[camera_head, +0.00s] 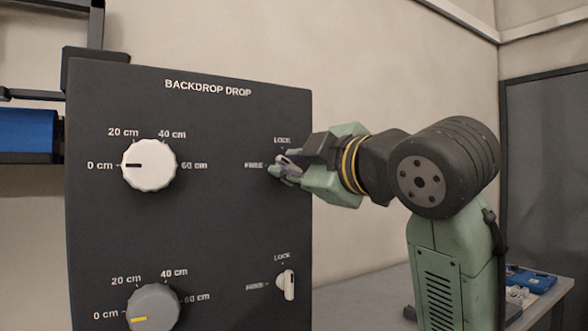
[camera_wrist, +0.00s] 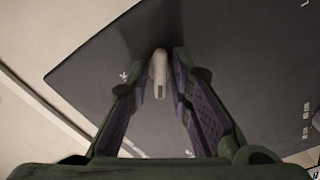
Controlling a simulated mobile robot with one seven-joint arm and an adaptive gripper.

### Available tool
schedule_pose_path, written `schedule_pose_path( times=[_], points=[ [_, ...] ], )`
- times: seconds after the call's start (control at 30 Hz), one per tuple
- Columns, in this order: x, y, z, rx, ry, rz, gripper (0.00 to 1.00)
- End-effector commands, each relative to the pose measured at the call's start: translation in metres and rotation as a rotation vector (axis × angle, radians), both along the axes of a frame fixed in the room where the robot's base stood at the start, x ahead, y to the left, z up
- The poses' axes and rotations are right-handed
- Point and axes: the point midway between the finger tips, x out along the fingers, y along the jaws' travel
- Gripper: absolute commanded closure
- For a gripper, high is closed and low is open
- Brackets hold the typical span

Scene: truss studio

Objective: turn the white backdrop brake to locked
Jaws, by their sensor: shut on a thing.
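The dark control panel (camera_head: 215,215) is headed BACKDROP DROP. The upper brake lever, level with the white dial (camera_head: 148,166), is mostly hidden by my fingers in the head view. In the wrist view this pale lever (camera_wrist: 158,72) stands between my two finger pads. My gripper (camera_head: 284,166) is shut on it at the panel's right side; it also shows in the wrist view (camera_wrist: 160,85). LOCK is printed above this lever and another label, partly blurred, to its left. I cannot tell exactly which way the lever points.
A second white brake lever (camera_head: 289,284) sits lower on the panel and looks upright. It is level with a grey dial (camera_head: 153,307) with a yellow mark. A table (camera_head: 390,293) with blue items (camera_head: 530,280) stands at the right. A blue thing (camera_head: 28,135) is at far left.

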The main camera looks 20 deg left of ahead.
Motion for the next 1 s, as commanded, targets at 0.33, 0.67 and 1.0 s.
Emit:
schedule_pose_path(
  times=[0.33,0.67,1.0],
  points=[
    [-0.0011,0.0012,-0.0028,0.197,0.26,0.003,1.0],
    [-0.001,0.0012,-0.0031,0.388,0.504,0.002,1.0],
    [-0.001,0.0009,-0.0025,0.545,0.706,0.001,1.0]
  ],
)
